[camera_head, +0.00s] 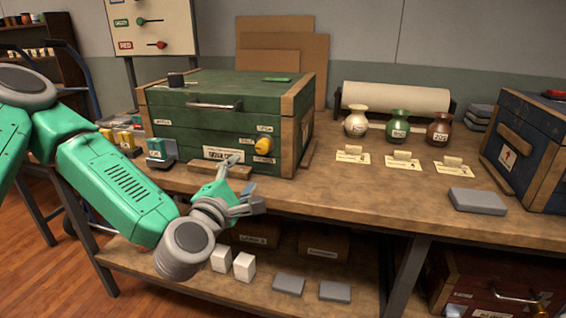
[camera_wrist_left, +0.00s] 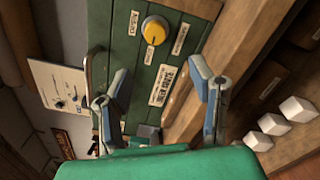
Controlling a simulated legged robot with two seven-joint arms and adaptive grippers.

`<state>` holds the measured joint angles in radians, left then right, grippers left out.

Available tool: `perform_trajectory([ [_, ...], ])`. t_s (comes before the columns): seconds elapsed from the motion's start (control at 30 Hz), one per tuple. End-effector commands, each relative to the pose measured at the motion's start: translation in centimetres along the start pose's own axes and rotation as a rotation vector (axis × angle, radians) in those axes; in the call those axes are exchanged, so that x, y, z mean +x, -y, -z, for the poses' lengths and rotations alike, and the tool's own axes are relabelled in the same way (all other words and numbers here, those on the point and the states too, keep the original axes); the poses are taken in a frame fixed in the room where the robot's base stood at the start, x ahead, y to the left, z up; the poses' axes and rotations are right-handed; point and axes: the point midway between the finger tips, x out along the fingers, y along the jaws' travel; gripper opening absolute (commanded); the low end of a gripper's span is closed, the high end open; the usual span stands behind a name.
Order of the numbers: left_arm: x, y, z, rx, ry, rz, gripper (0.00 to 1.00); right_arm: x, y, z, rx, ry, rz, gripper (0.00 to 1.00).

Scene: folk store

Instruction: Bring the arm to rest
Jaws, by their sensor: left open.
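My left arm (camera_head: 115,175) is green and grey and comes in from the left in the head view. Its gripper (camera_head: 245,185) is open and empty, in front of the green chest (camera_head: 205,122) near the table's front edge. In the left wrist view the two fingers (camera_wrist_left: 160,100) stand wide apart, with nothing between them but the chest front behind. The chest is closed and has a yellow knob (camera_head: 264,145), which also shows in the left wrist view (camera_wrist_left: 155,30). My right gripper is in neither view.
The wooden table (camera_head: 400,200) carries three vases (camera_head: 398,124) with cards, a grey block (camera_head: 477,201) and a blue chest (camera_head: 530,150) at right. Small boxes (camera_head: 158,152) stand left of the green chest. White cubes (camera_head: 243,266) and grey slabs sit on the lower shelf.

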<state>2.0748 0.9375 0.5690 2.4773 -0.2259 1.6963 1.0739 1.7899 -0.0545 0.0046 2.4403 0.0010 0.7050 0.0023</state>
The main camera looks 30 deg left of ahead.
Motion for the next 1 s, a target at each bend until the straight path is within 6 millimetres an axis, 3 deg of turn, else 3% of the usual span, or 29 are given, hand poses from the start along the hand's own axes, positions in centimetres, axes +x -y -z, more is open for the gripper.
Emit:
perform_trajectory([
  [0.17,0.0,0.2,-0.1,0.006,0.003,0.005,0.5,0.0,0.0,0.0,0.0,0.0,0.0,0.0],
  [0.23,-0.2,1.1,-0.4,0.043,0.015,0.037,0.5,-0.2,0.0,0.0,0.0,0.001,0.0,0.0],
  [0.37,-1.7,6.3,-1.5,0.244,0.089,0.209,0.5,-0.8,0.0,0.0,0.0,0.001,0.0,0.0],
  [0.47,-4.7,12.7,-1.8,0.505,0.203,0.422,0.5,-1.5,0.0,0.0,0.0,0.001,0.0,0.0],
  [0.53,-7.8,17.1,-1.1,0.71,0.306,0.584,0.5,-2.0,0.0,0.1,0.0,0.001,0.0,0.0],
  [0.6,-11.4,20.8,0.4,0.915,0.422,0.741,0.5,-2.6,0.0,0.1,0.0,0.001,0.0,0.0],
  [0.7,-17.1,24.6,3.5,1.199,0.614,0.96,0.5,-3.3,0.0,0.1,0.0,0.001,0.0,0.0],
  [0.83,-23.3,26.5,8.2,1.497,0.865,1.194,0.5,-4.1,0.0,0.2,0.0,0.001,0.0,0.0],
  [1.0,-27.8,26.1,12.3,1.716,1.097,1.377,0.5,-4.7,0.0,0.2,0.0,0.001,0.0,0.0],
])
